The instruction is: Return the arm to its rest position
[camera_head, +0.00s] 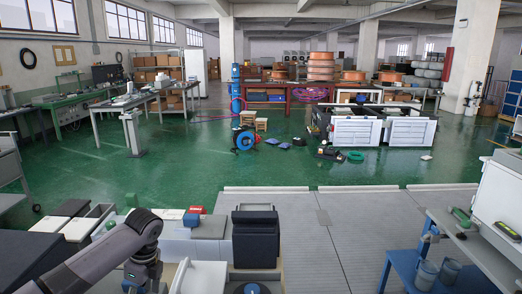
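My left arm (110,250) comes in from the lower left. Its dark grey links rise to a joint and bend down toward the bottom edge. The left gripper itself is below the frame, so its fingers are hidden. My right arm and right gripper are not in view. A black box (255,240) stands upright at the bottom middle, to the right of the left arm and apart from it.
Small boxes and a red item (195,210) lie beyond the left arm. A blue bench (405,262) with clear cups and a grey table (478,255) stand at the right. Grey floor plates (345,235) between are clear.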

